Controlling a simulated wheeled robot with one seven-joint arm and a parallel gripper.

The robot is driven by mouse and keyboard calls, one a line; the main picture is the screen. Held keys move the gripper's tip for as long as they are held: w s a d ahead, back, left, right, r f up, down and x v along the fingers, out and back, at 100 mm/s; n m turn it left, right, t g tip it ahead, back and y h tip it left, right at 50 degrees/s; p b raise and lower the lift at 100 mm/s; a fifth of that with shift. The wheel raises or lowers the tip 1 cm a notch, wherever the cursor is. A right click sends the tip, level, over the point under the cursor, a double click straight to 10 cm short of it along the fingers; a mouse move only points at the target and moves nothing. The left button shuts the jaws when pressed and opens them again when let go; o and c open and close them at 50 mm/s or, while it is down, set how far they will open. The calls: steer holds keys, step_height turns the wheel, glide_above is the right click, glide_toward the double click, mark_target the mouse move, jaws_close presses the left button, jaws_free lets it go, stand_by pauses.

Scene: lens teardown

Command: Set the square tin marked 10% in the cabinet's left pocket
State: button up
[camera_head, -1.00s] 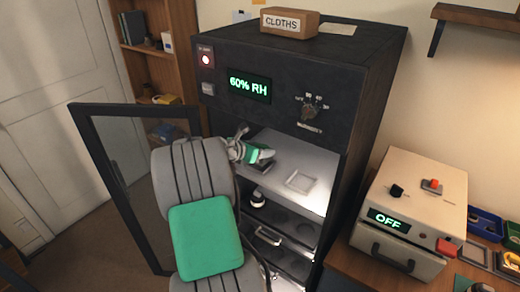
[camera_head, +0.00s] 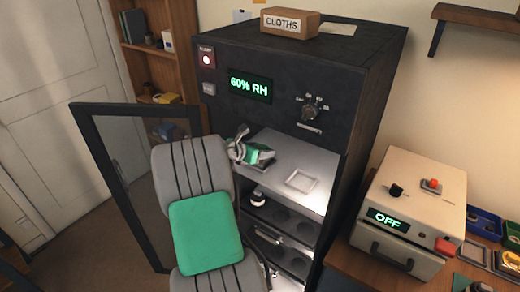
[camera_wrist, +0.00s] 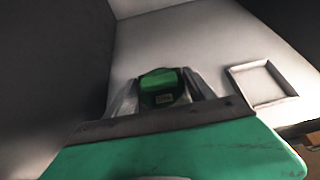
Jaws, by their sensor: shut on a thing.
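My gripper (camera_head: 250,152) reaches through the open front of the dark cabinet (camera_head: 290,110), over its light top shelf (camera_head: 310,164). In the wrist view my gripper (camera_wrist: 166,92) is shut on a green tin (camera_wrist: 160,76) with a small label that is too small to read. The tin (camera_head: 260,155) also shows at the fingers in the head view, at the left part of the shelf. I cannot tell whether it touches the shelf. A square raised frame, the right pocket (camera_head: 300,181), is empty; it also shows in the wrist view (camera_wrist: 261,84). The left pocket is hidden by the tin and gripper.
The cabinet's glass door (camera_head: 120,170) stands open at the left, beside my arm. Lower shelves with round recesses (camera_head: 290,222) lie below. A cream box reading OFF (camera_head: 410,205) stands right. The cabinet display (camera_head: 250,87) reads 60% RH.

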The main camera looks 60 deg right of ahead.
steer(key=shift+f+b, duration=0.4)
steer(key=shift+f, duration=0.7)
steer(key=o, duration=1.8)
steer(key=shift+c, duration=0.2)
